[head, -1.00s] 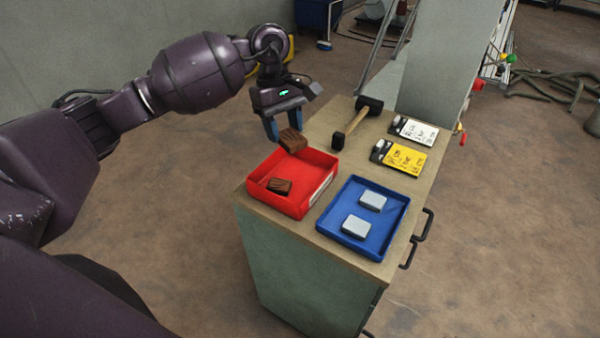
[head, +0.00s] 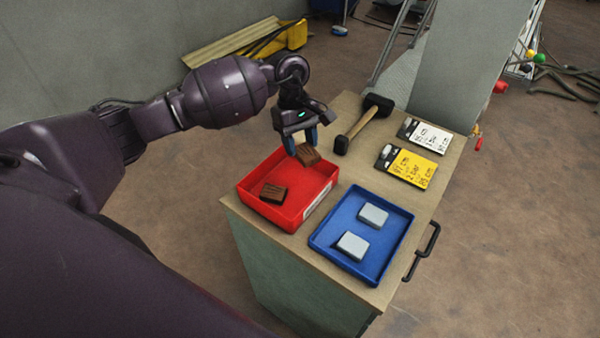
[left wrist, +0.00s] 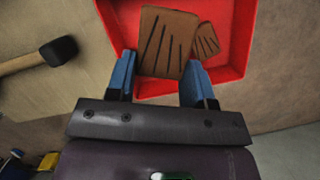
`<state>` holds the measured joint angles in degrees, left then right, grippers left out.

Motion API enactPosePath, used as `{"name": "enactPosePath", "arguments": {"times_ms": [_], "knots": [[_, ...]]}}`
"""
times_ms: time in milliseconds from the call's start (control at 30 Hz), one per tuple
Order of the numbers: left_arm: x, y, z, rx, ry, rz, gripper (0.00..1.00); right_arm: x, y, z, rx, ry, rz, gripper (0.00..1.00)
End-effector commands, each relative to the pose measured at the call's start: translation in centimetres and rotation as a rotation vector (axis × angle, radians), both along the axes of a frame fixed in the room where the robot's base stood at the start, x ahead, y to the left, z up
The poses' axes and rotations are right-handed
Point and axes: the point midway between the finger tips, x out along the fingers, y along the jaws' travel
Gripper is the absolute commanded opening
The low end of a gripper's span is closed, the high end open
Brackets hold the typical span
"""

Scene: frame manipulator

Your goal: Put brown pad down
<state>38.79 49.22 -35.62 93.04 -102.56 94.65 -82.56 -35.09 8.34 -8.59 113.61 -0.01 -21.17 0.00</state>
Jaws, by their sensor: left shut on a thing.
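My left gripper (head: 304,139) is shut on a brown pad (head: 308,156) with dark grooves. It holds this pad over the far right part of the red tray (head: 322,196). In the left wrist view the held pad (left wrist: 168,42) sits between the two blue fingers (left wrist: 158,82), with the red tray (left wrist: 232,72) below it. A second brown pad (head: 273,193) lies in the near left part of the red tray. It shows smaller in the left wrist view (left wrist: 206,40). My right gripper is not in view.
A blue tray (head: 324,240) with two grey pads (head: 373,215) stands right of the red tray on the cabinet top (head: 354,166). A black-headed mallet (head: 362,122), a white card (head: 425,134) and a yellow card (head: 406,167) lie further back.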

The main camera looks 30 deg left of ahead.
Motion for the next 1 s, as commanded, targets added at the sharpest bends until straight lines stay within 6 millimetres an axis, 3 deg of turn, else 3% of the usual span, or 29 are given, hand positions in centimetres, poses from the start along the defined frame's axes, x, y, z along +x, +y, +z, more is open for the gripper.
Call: {"name": "enactPosePath", "arguments": {"times_ms": [100, 300, 567, 833, 1000], "knots": [[-0.1, -0.1, -2.7, -0.002, 0.004, 0.001, 0.24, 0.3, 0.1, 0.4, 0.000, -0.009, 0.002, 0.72], [0.0, 0.0, -5.8, -0.001, 0.001, 0.001, 0.24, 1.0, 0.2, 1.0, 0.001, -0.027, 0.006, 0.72], [0.0, 0.0, -7.2, -0.001, 0.001, 0.000, 0.24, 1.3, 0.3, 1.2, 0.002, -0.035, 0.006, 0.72], [0.0, 0.0, -10.6, -0.002, 0.001, 0.001, 0.24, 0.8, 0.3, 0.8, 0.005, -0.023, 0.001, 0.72], [0.0, 0.0, -10.8, 0.000, -0.002, -0.001, 0.24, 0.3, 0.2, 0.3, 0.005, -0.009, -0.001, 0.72]]}}
